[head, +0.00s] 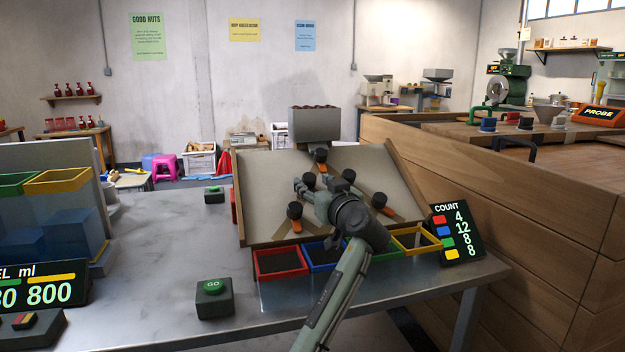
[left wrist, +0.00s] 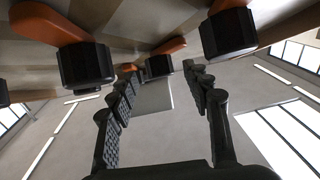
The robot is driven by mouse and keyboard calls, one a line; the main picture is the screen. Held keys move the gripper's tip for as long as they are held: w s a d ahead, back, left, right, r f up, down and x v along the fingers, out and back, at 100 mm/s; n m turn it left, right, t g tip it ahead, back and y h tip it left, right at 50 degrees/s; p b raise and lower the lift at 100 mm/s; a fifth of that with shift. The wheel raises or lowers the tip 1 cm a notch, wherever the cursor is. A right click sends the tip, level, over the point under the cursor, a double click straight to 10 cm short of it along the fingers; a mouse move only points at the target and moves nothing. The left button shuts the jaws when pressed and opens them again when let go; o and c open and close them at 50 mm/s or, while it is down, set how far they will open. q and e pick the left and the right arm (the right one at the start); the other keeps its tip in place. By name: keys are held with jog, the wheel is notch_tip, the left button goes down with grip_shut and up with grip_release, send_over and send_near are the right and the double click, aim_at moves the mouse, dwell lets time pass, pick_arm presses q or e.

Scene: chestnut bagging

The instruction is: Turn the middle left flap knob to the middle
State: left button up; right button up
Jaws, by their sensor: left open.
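The tilted sorting board (head: 262,165) carries several black flap knobs with orange flaps. The middle left knob (head: 308,181) shows just beyond my left gripper; its flap is mostly hidden in the head view. My left gripper (head: 301,188) is open over the board, its arm reaching up from below. In the left wrist view its two fingers (left wrist: 161,75) stand apart. A black knob (left wrist: 158,66) with an orange flap appears between the fingertips, but I cannot tell whether they surround it. The middle right knob (head: 348,175) is right of the gripper. My right gripper is out of view.
The top knob (head: 320,155), lower left knob (head: 294,210) and lower right knob (head: 378,200) are close around the gripper. Red (head: 280,275), blue and yellow bins line the board's lower edge. A GO button (head: 213,288) stands left; a count display (head: 456,232) stands right.

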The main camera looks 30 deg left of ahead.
pick_arm(q)
jog(key=shift+w+a, duration=0.45)
jog(key=shift+a, duration=0.15)
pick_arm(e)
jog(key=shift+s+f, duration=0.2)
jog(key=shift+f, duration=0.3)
pick_arm(q)
grip_shut()
